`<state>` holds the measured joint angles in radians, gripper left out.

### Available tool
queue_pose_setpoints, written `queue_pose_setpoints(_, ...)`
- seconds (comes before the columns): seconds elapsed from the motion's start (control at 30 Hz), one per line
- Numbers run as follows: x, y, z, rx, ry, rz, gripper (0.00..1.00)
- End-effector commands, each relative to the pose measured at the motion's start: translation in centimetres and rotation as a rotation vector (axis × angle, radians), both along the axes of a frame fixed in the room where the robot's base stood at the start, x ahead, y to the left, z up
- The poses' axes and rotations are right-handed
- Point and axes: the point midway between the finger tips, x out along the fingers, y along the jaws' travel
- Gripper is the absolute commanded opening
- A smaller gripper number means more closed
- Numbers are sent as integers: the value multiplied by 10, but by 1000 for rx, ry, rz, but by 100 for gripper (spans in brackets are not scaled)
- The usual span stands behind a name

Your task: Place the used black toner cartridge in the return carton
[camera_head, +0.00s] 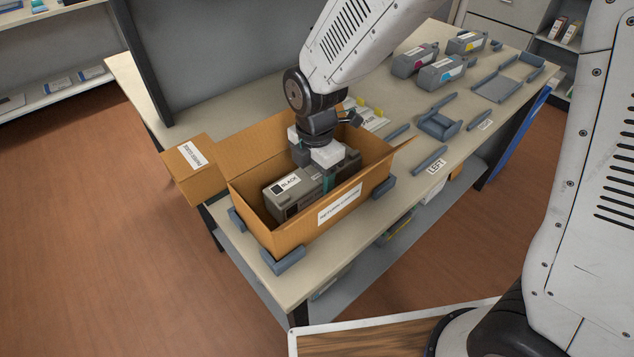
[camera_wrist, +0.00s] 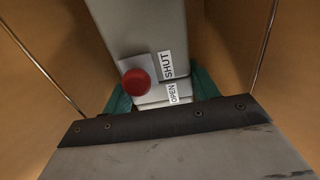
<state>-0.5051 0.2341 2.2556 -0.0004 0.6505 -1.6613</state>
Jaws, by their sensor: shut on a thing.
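The black toner cartridge (camera_head: 286,191), a grey block with a "BLACK" label, is inside the open return carton (camera_head: 286,236). My gripper (camera_head: 326,173) reaches down into the carton and is shut on the cartridge. In the wrist view the cartridge (camera_wrist: 142,30) lies between the green fingertips (camera_wrist: 160,92). It carries a red round knob and "SHUT" and "OPEN" labels. Brown carton walls (camera_wrist: 45,45) rise on both sides of it. Whether the cartridge rests on the carton floor cannot be told.
Grey blocks (camera_head: 283,261) stand at the carton's corners. A carton flap (camera_head: 195,168) hangs out to the left. Magenta (camera_head: 415,60), cyan (camera_head: 441,72) and yellow (camera_head: 466,43) cartridges stand further back on the table (camera_head: 225,105). Empty grey holders (camera_head: 440,124) lie to the right.

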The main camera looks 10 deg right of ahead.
Motion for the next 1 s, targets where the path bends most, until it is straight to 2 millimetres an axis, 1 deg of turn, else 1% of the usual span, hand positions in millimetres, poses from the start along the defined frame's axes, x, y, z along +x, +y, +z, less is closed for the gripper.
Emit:
queue_pose_setpoints(0.1, 0, 0, -18, -2, 3, 0, 20)
queue_pose_setpoints(0.2, 0, -1, -27, -1, 2, -1, 20)
queue_pose_setpoints(0.43, 0, -1, -27, 0, 0, -1, 20)
queue_pose_setpoints(0.57, 0, -1, -31, -1, 1, -2, 20)
queue_pose_setpoints(0.6, 0, -1, -30, -1, 1, -2, 70)
queue_pose_setpoints(0.63, 0, -1, -30, -1, 1, -2, 78)
queue_pose_setpoints(0.67, 0, -1, -30, -1, 1, -2, 81)
queue_pose_setpoints(0.9, 0, -1, -30, -1, 1, -2, 81)
queue_pose_setpoints(1.0, 1, -1, -26, 1, -1, -2, 81)
